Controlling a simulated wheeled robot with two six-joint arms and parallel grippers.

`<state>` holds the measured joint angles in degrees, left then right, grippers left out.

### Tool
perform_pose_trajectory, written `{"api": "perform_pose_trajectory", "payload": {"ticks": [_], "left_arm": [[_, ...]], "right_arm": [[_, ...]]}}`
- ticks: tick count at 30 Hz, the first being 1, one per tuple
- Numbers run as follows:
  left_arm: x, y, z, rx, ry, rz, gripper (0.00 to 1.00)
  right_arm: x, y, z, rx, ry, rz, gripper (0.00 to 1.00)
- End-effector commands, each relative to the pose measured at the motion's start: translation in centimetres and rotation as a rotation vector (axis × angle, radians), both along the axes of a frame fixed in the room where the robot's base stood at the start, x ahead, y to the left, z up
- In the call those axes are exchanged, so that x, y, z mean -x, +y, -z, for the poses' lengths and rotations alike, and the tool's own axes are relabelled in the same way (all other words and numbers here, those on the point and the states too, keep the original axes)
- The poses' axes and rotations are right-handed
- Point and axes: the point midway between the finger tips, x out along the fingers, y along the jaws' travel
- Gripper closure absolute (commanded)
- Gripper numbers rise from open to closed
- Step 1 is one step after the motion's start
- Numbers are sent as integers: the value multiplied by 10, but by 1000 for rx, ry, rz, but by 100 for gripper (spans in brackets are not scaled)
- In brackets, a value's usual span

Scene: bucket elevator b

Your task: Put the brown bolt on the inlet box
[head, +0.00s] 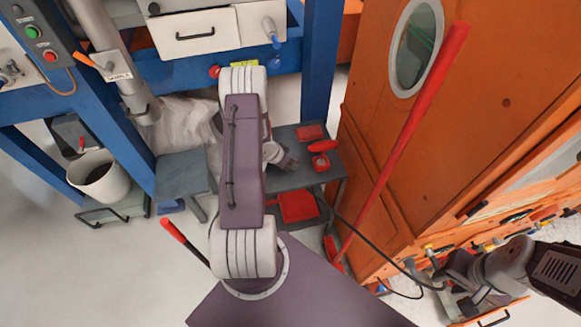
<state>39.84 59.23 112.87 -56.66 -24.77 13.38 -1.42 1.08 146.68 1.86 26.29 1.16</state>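I cannot make out the brown bolt, and no part in view is clearly the inlet box. My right gripper (441,272) is at the lower right, beside the low end of the orange cabinet among small parts. Its fingers are too small and dark to show whether it is open or holds anything. My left arm rises up the middle and hides what is behind it. The end of my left arm, with its gripper (288,162), shows partly over the small grey table, and its finger state is unclear.
An orange cabinet (470,130) with an oval window fills the right. A red pole (405,145) leans in front of it. A grey table (310,176) holds red items. A blue frame (320,60) with a white drawer (195,35) stands behind. A white bucket (98,178) is left.

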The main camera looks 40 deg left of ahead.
Motion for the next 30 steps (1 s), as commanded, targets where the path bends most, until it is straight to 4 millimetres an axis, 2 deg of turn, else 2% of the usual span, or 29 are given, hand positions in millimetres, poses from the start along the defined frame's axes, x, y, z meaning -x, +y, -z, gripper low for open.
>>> {"api": "perform_pose_trajectory", "payload": {"ticks": [1, 3, 9, 10, 14, 25, 30], "left_arm": [[-3, 0, 8, 0, 1, 1, 61], [-6, -1, 12, -1, 1, 1, 61], [-7, 0, 12, 0, 0, 0, 61], [-7, 0, 12, 0, 0, 0, 64], [-7, 0, 12, 0, 0, 0, 100], [-7, 0, 10, 0, 0, 0, 100], [-7, 0, -10, -1, -2, 0, 100]], "right_arm": [[0, 0, 3, 0, 0, 0, 65], [0, 0, 4, 0, 0, 0, 65], [0, 0, 3, 0, 0, 0, 65], [0, 0, 3, 0, 0, 0, 65], [0, 0, 3, 0, 0, 0, 65], [0, 0, 2, 0, 0, 0, 65], [0, 0, -6, 0, 0, 0, 65]]}}
